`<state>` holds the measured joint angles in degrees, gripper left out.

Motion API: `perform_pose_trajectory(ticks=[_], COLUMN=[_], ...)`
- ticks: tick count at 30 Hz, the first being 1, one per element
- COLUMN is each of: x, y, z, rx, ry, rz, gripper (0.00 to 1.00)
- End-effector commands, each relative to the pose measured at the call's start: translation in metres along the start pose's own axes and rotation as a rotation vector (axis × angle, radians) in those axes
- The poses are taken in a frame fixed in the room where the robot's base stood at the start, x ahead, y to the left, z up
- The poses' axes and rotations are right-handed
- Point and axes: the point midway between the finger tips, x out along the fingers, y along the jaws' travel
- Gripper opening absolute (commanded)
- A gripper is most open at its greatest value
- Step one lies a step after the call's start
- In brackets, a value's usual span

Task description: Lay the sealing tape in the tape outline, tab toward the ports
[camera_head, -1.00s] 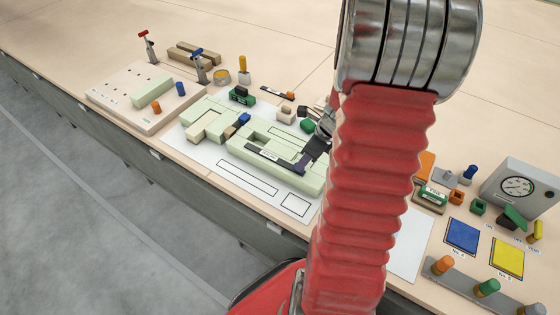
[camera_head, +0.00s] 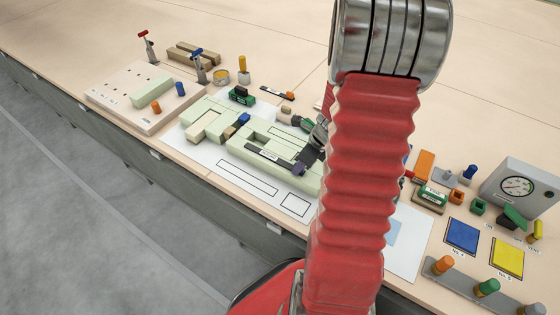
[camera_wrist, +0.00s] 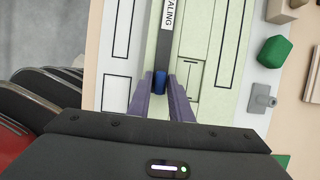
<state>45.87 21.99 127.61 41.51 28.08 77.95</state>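The sealing tape (camera_head: 267,155) is a dark strip with a white label, lying along the pale green panel (camera_head: 234,143). In the wrist view the tape (camera_wrist: 164,48) runs away from my gripper (camera_wrist: 161,78), its blue tab (camera_wrist: 160,84) at the near end. My purple fingers stand on either side of the tab with narrow gaps, so the gripper looks open around it. In the head view my gripper (camera_head: 299,168) is at the tape's right end. Long and small outlines are printed on the white sheet (camera_head: 222,172). I cannot tell which outline is the tape's or where the ports are.
Beside the panel are a green connector (camera_head: 242,96) and, in the wrist view, a green block (camera_wrist: 274,52) and a grey part (camera_wrist: 262,98). A gauge box (camera_head: 520,185) stands at right. My arm hides part of the bench.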

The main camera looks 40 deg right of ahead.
Motion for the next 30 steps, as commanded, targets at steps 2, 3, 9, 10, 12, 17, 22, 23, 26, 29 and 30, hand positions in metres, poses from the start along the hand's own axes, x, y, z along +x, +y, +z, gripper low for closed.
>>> perform_pose_trajectory(ticks=[2, 3, 9, 10, 12, 17, 22, 23, 26, 29, 30], x=[0.000, 0.000, 0.000, 0.000, 0.000, -0.003, -0.011, -0.012, -0.017, -0.021, -0.023], y=[0.000, 0.000, 0.000, 0.000, 0.000, 0.000, 0.000, 0.000, 0.000, 0.000, 0.000], z=[0.000, 0.000, 0.000, 0.000, 0.000, 0.002, 0.005, 0.005, 0.007, 0.008, 0.009], rx=[0.000, 0.000, 0.000, 0.000, -0.001, -0.002, -0.002, -0.002, -0.001, -0.002, -0.003], ry=[0.000, 0.000, 0.000, 0.000, 0.000, -0.001, -0.002, -0.002, -0.002, -0.001, -0.001], rz=[0.000, 0.000, 0.000, 0.000, 0.000, -0.001, -0.001, -0.001, -0.001, -0.001, -0.001], gripper=[0.12, 0.09, 0.00, 0.00, 0.00, 0.00, 0.00, 0.00, 0.00, 0.00, 0.00])
